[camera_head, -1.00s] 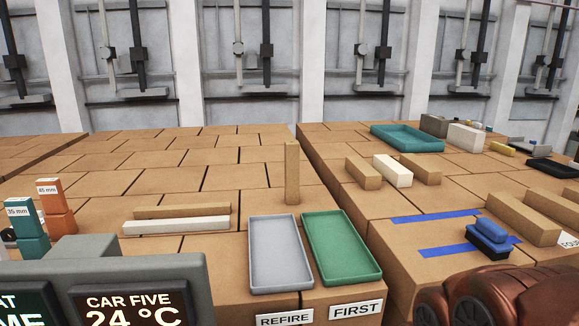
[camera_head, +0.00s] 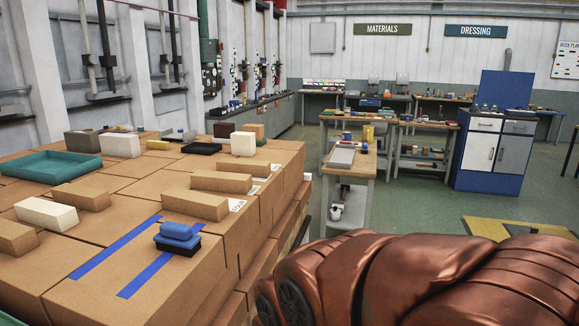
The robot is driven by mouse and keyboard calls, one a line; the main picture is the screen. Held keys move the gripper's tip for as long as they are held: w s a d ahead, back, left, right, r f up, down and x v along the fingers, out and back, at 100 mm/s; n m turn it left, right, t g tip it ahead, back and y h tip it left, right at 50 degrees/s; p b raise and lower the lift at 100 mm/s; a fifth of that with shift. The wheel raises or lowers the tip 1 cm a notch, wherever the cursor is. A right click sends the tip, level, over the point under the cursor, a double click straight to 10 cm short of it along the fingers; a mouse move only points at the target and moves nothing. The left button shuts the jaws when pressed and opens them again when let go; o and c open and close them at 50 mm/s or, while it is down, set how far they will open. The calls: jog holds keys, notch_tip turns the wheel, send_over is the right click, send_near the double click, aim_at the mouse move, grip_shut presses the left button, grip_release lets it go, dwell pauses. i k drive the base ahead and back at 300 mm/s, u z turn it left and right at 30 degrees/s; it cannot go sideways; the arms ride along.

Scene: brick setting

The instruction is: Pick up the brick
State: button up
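Several bricks lie on the stacked tan block surface at left, and I cannot tell which one the task means. One tan brick (camera_head: 195,204) lies behind the blue brush, with a second tan brick (camera_head: 220,182) beyond it. A white brick (camera_head: 47,214) lies at the left between a tan brick (camera_head: 84,198) and another tan brick (camera_head: 15,236) cut by the picture edge. A grey brick (camera_head: 82,142) and a white brick (camera_head: 119,145) stand behind the teal tray. Another white brick (camera_head: 243,143) stands at the far end. My copper-coloured arm fills the lower right; my gripper is out of view.
A blue brush (camera_head: 177,231) sits near two blue tape strips (camera_head: 110,249). A teal tray (camera_head: 45,164) lies at the left. Beyond the stack stand a wooden workbench (camera_head: 351,170) and a blue cabinet (camera_head: 488,182). Green floor (camera_head: 425,215) shows between them.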

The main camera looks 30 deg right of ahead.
aim_at(258, 168)
jog(key=z, duration=1.5)
jog(key=i, duration=1.85)
jog(key=u, duration=2.35)
